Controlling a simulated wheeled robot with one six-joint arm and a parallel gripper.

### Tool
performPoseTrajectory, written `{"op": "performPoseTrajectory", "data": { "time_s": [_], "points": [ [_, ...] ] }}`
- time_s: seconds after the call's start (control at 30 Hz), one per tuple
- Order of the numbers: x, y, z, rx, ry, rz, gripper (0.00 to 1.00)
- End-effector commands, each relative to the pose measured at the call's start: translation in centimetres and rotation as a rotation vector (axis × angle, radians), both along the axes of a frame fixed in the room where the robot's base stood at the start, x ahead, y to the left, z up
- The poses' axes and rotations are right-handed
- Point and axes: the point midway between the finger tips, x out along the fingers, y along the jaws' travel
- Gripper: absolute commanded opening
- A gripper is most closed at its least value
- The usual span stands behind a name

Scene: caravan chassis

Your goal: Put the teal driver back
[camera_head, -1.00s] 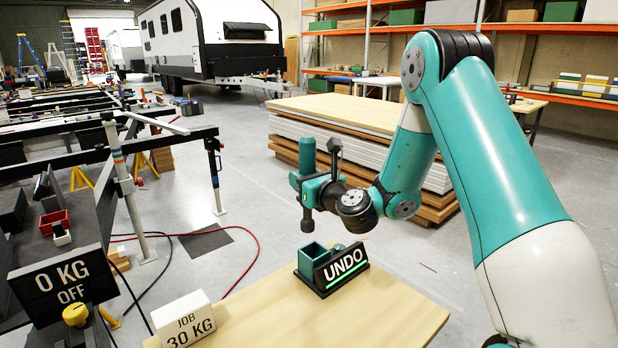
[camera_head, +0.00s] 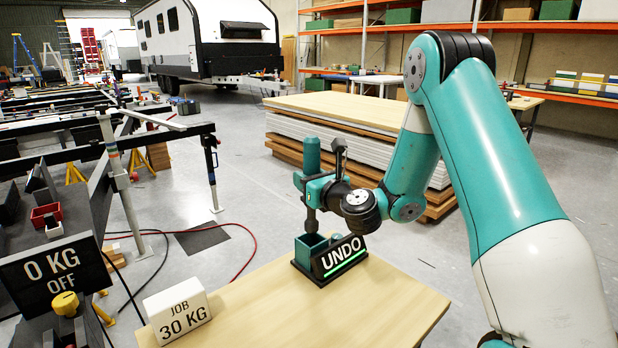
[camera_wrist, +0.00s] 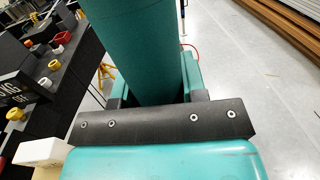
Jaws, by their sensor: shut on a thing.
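The teal driver (camera_head: 312,153) stands upright in my gripper (camera_head: 308,187), which is shut on it. Its dark lower end (camera_head: 311,222) points down at the mouth of the teal open-topped holder (camera_head: 305,251), beside the UNDO sign. I cannot tell whether the tip is just above the rim or slightly inside. In the wrist view the driver's thick teal body (camera_wrist: 138,45) rises between the jaws of my gripper (camera_wrist: 157,97) and hides much of what lies below.
The holder and the UNDO sign (camera_head: 340,258) stand on a wooden table (camera_head: 290,310). A dark 0 KG OFF sign (camera_head: 55,278) and yellow knob (camera_head: 66,303) are further left. The table's front is clear.

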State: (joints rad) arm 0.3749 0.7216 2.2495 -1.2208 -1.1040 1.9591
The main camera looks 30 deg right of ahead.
Motion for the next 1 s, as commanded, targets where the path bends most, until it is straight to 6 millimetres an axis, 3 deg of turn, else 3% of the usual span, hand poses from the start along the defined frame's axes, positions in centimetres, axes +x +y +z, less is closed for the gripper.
{"op": "performPoseTrajectory", "data": {
  "time_s": [0.6,1.0],
  "points": [
    [0.0,0.0,-6.5,0.0,-0.003,-0.001,0.0],
    [0.0,0.0,-8.6,0.001,-0.003,0.0,0.0]
  ]
}}
